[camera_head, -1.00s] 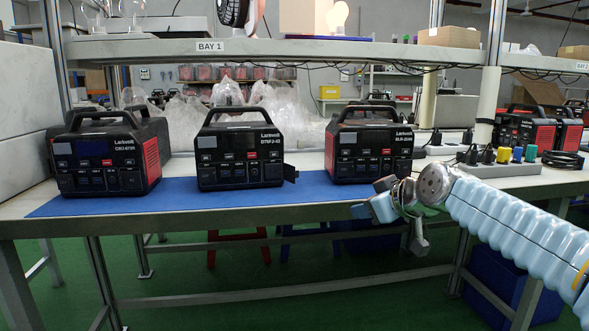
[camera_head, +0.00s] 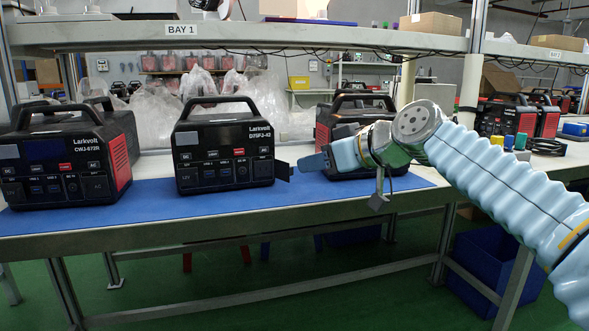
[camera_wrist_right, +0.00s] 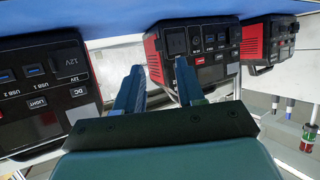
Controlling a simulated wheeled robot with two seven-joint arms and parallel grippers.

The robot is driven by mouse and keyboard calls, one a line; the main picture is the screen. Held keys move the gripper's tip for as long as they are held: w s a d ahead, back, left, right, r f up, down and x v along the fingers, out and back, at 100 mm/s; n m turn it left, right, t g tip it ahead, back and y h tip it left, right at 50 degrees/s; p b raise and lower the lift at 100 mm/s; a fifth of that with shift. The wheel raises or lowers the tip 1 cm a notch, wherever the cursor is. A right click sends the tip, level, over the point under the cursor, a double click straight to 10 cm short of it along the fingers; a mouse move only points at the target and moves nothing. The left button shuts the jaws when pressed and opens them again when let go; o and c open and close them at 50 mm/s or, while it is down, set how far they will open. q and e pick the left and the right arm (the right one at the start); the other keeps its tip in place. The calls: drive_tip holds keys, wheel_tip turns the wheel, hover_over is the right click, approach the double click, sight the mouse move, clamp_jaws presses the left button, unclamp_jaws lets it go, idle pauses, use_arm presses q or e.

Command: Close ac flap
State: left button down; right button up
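The middle power station (camera_head: 224,150) is a black box with a carry handle, standing upright on the blue mat. My left gripper is not in view.
A left power station (camera_head: 60,165) stands on the blue mat (camera_head: 190,215). A shelf (camera_head: 250,37) spans above the bench. A blue bin (camera_head: 490,268) is on the floor at right. Bare mat lies in front of the middle station.

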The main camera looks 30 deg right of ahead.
sight(292, 168)
drive_tip(key=x, duration=0.6)
drive_tip(key=shift+w+f, duration=0.1)
drive_tip(key=shift+w, duration=0.15)
clamp_jaws()
